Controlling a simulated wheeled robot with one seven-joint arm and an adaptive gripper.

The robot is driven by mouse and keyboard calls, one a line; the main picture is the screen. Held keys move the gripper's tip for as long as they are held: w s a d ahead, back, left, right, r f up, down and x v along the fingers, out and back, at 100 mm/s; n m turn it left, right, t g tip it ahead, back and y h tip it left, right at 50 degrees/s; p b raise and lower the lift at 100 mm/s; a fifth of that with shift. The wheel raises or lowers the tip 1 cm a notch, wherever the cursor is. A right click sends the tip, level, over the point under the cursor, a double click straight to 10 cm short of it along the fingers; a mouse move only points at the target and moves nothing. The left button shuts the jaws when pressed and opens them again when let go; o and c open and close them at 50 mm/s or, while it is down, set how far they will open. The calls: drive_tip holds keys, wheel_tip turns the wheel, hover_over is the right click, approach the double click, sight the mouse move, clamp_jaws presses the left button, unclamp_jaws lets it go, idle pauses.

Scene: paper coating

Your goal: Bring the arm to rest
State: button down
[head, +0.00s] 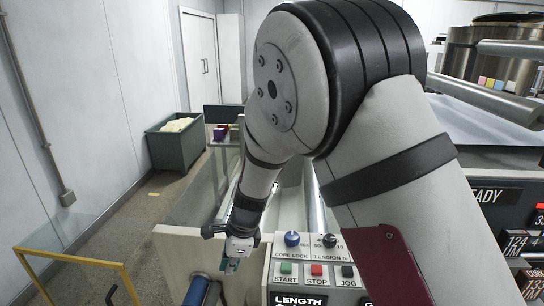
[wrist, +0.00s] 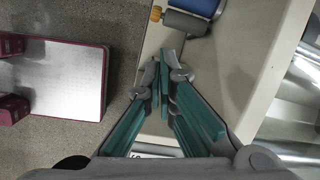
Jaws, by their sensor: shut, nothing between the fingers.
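My arm fills the middle and right of the head view, bent at a large joint. My gripper (head: 230,264) hangs low in the head view, to the left of the control panel (head: 318,262) with its knobs and buttons. In the wrist view my gripper (wrist: 167,75) has its teal fingers brought together at the tips, with nothing between them. Beneath it in the wrist view is a pale machine surface (wrist: 252,62). Whether the fingertips touch anything cannot be told.
A blue roller (head: 196,291) sits close to my gripper, and it also shows in the wrist view (wrist: 201,7). A yellow rail (head: 82,258) stands at the lower left. A green bin (head: 176,146) stands by the wall. Open floor lies at the left.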

drive_tip(key=s+d+r+n+t, duration=0.1)
drive_tip(key=s+d+r+n, duration=0.25)
drive_tip(key=d+r, duration=0.5)
drive_tip(key=s+d+r+n+t, duration=0.15)
drive_tip(key=d+r+n, duration=0.35)
drive_tip(key=r, duration=0.6)
drive_tip(key=s+d+r+n+t+h, duration=0.1)
drive_tip(key=s+d+r+n, duration=0.2)
drive_tip(key=s+d, duration=0.5)
drive_tip(key=s+d+r+n+t+h, duration=0.1)
drive_tip(key=s+d+r+n+h, duration=0.1)
drive_tip(key=s+d, duration=0.6)
drive_tip(key=shift+s+d+r+n, duration=0.25)
drive_tip(key=shift+s+r+n, duration=0.4)
drive_tip(key=shift+n, duration=0.5)
drive_tip(key=shift+a+t, duration=0.1)
drive_tip(key=shift+t, duration=0.15)
